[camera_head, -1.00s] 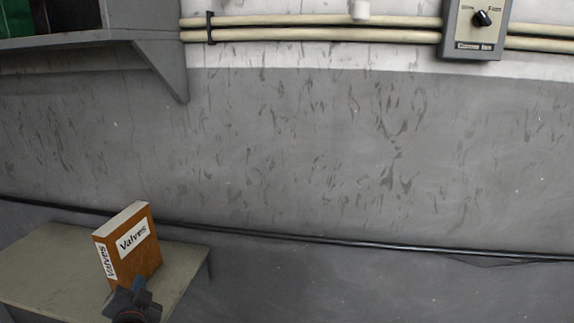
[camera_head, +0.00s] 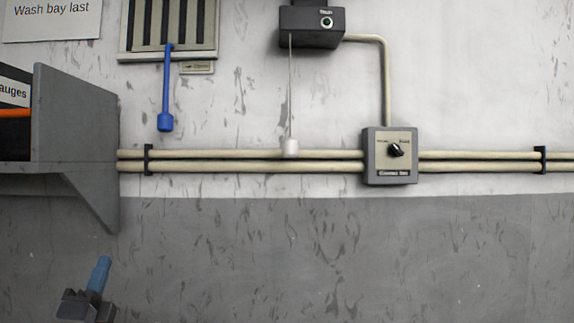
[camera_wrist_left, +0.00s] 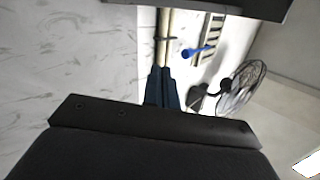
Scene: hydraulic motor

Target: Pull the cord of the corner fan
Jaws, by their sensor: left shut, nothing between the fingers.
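A thin pale cord (camera_head: 290,95) hangs from a dark box (camera_head: 312,28) at the top of the head view. It ends in a white pull knob (camera_head: 290,148) in front of the two wall pipes. The fan itself is outside the head view; a caged fan (camera_wrist_left: 240,90) shows at the right of the left wrist view. My left gripper (camera_head: 102,265) is at the lower left of the head view, well below and left of the knob. Its blue fingers (camera_wrist_left: 163,88) are together and empty. My right gripper is not in view.
A blue pull with a thick end (camera_head: 165,122) hangs from a louvred vent (camera_head: 168,28), left of the cord. A grey shelf with a bracket (camera_head: 75,130) juts out above my left gripper. A switch box (camera_head: 390,157) sits right of the knob. The wall between is clear.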

